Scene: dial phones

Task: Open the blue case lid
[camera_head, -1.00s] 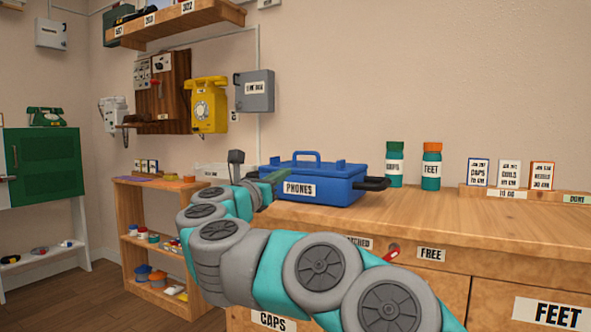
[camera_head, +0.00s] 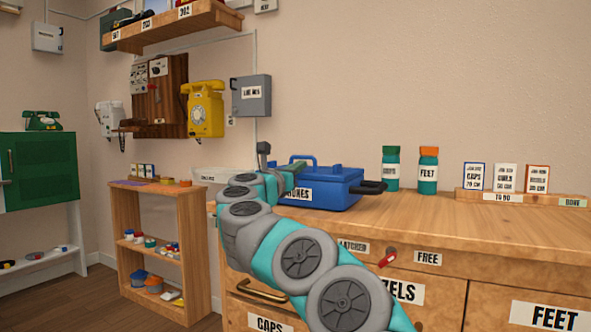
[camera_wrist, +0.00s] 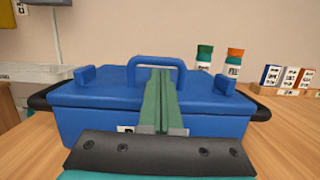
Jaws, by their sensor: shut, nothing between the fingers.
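The blue case (camera_head: 338,191) labelled PHONES stands on the wooden counter, its lid down. Its lid, with a raised blue handle (camera_wrist: 156,64) in the middle and a blue tab near each end, also shows in the wrist view (camera_wrist: 105,94). My gripper (camera_wrist: 160,74) is shut and empty, its green fingers together. In the wrist view the fingers reach over the front of the case, overlapping the handle; I cannot tell whether they touch it. In the head view my arm hides the case's left part and some of its label.
A green-capped jar (camera_head: 391,168) and an orange-capped jar (camera_head: 428,170) stand right of the case. Small cards (camera_head: 505,178) sit on a wooden rack farther right. A white tray (camera_wrist: 35,72) lies left of the case. The counter's right front (camera_head: 480,225) is clear.

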